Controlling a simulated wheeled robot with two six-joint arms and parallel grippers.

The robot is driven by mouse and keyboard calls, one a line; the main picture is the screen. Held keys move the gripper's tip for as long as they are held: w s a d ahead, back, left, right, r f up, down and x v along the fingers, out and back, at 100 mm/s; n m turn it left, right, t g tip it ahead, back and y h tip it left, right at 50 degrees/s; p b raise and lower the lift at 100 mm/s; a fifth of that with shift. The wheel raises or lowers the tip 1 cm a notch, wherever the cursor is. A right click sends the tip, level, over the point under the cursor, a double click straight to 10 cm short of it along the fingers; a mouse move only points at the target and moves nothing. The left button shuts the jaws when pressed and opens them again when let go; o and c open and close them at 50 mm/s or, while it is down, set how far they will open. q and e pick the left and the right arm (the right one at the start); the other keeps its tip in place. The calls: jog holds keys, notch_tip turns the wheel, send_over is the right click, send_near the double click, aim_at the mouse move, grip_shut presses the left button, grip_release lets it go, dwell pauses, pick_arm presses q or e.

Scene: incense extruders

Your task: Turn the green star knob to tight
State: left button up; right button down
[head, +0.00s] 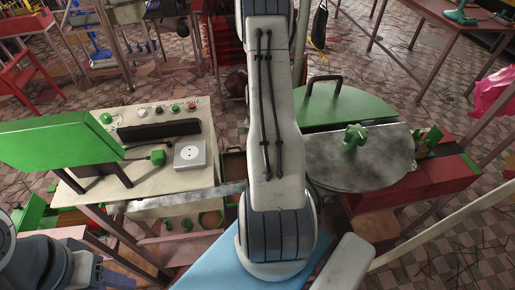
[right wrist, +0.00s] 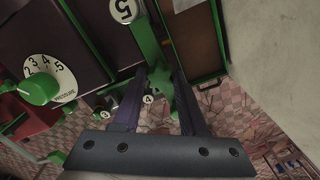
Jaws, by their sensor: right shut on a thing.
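A green lobed knob (head: 356,136) stands on a grey round lid (head: 390,165) at the right; no gripper shows there.
In the right wrist view, a green pressure knob (right wrist: 39,88) with a numbered white dial is at the left. In the head view, a cream bench (head: 140,175) with a green panel (head: 60,140) stands at the left.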

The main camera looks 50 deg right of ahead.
jog(key=shift+w+m+b, duration=0.15)
jog(key=shift+m+b, duration=0.15)
jog(key=shift+m, duration=1.2)
jog(key=shift+r, duration=0.1)
jog(key=shift+c, duration=2.2)
grip_release()
jog(key=shift+a, duration=0.1)
notch_tip(320, 180, up, 10)
jog(key=b, duration=0.2)
jog(key=shift+r, duration=0.2)
